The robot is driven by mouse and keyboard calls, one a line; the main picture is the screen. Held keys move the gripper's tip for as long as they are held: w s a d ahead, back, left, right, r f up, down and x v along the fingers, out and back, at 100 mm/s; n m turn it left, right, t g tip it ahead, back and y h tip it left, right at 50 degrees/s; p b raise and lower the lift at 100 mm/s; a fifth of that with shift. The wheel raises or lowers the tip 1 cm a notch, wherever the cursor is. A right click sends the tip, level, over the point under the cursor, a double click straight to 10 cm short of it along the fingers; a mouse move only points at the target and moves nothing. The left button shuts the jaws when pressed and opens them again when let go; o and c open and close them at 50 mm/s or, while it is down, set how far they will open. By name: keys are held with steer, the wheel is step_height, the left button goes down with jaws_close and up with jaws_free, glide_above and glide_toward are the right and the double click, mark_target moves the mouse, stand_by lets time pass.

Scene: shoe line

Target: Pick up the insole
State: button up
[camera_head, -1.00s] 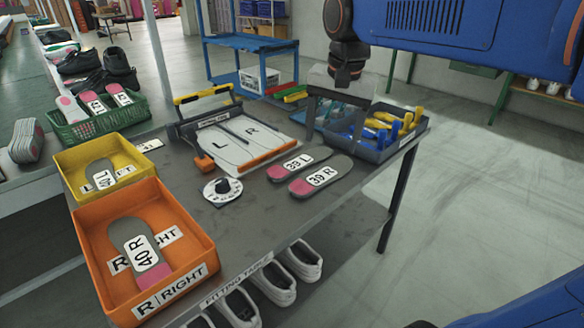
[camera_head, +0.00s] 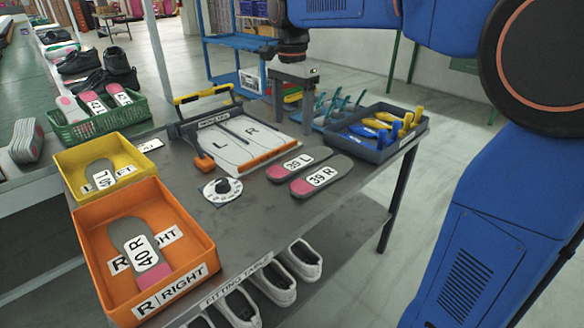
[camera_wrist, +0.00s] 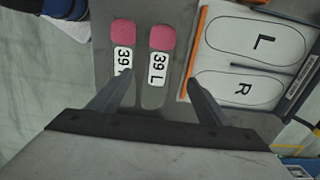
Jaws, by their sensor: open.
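Two grey insoles with pink heels lie flat and side by side on the grey table: one labelled 39 L (camera_head: 298,164), the other 39 R (camera_head: 322,177). My gripper (camera_head: 291,124) is open and empty, in the air above the table behind the insoles. In the wrist view, the 39 L insole (camera_wrist: 161,40) lies between the open fingers (camera_wrist: 160,80). The left finger covers part of the 39 R insole's label (camera_wrist: 123,35).
An L/R sizing board (camera_head: 238,145) lies left of the insoles, with a round dial (camera_head: 222,191) in front. A grey bin (camera_head: 400,148) of yellow and blue tools stands behind right. An orange bin (camera_head: 203,280) and a yellow bin (camera_head: 62,167) hold insoles marked 40.

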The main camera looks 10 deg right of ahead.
mark_target(292, 167)
step_height(292, 167, down, 12)
steer(key=shift+s+f, duration=0.1)
steer(key=shift+f, duration=0.1)
steer(key=c, duration=1.1)
